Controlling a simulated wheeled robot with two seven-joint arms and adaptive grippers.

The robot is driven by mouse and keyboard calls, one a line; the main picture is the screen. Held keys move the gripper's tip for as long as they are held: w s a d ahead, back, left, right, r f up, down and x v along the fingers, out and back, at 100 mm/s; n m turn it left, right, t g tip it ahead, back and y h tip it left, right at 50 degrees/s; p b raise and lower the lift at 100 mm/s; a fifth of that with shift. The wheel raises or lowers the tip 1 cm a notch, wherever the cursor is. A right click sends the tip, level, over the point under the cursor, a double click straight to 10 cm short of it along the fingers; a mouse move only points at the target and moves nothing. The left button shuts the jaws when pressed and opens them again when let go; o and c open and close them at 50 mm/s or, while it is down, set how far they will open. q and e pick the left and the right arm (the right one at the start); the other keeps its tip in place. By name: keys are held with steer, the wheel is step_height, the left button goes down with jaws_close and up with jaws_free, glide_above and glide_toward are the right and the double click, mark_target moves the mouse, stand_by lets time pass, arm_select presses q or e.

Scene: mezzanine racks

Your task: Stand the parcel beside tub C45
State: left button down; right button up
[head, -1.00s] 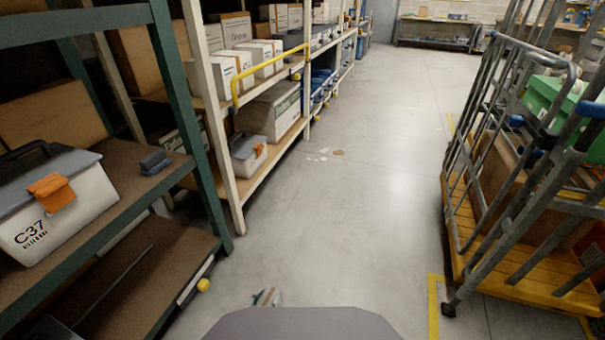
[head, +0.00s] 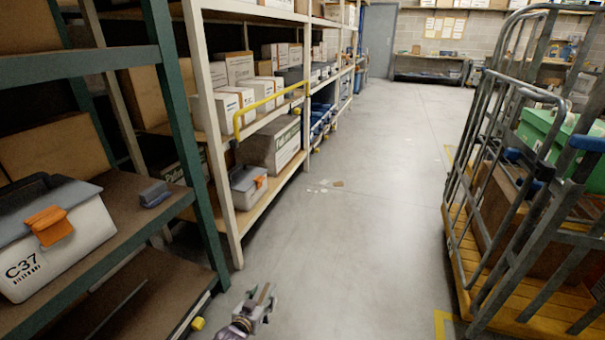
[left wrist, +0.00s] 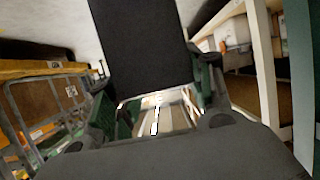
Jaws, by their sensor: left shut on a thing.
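My left gripper (head: 264,296) shows at the bottom of the head view, low over the aisle floor, shut on a small tan thing that I take to be the parcel. A grey-lidded white tub marked C37 (head: 55,245) with an orange latch stands on the green rack at left. A similar tub (head: 248,188) stands on the cream rack's low shelf, its label unreadable. I read C45 nowhere. My right gripper is out of view.
A green-posted rack (head: 178,120) stands near left, with a small grey-blue block (head: 154,194) on its shelf. A yellow rail (head: 270,102) juts from the cream rack (head: 208,130). A roll cage (head: 470,210) stands at right. The aisle floor (head: 370,190) between is mostly clear.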

arm_select(q)
steer(key=a+r+n+y, duration=0.1)
steer(key=a+r, duration=0.3)
steer(key=r, duration=0.5)
steer(key=a+r+n+y, duration=0.2)
steer(key=a+r, duration=0.2)
steer(key=r, duration=0.5)
steer(key=shift+r+t, duration=0.3)
